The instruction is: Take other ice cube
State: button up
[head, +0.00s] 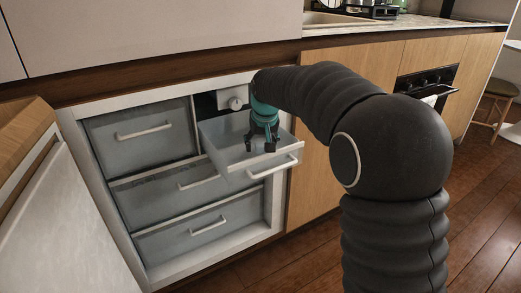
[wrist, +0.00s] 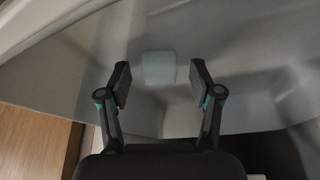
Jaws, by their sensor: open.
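A pale bluish ice cube (wrist: 158,67) lies on the floor of the open freezer drawer (head: 235,162). In the wrist view it shows just beyond and between the fingertips. My gripper (head: 261,146) is over the drawer, pointing down. In the wrist view my gripper (wrist: 160,84) has its two fingers spread apart with nothing between the pads. I cannot tell how far above the cube the fingertips are. In the head view the cube is not discernible.
Closed drawers stand beside and below: one at upper left (head: 140,133), one in the middle (head: 165,190), one at the bottom (head: 205,232). The open freezer door (head: 70,235) is at left. A dial (head: 236,103) sits behind the drawer. The counter (head: 390,24) runs above.

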jog(key=c, duration=1)
jog(key=shift+r, duration=0.15)
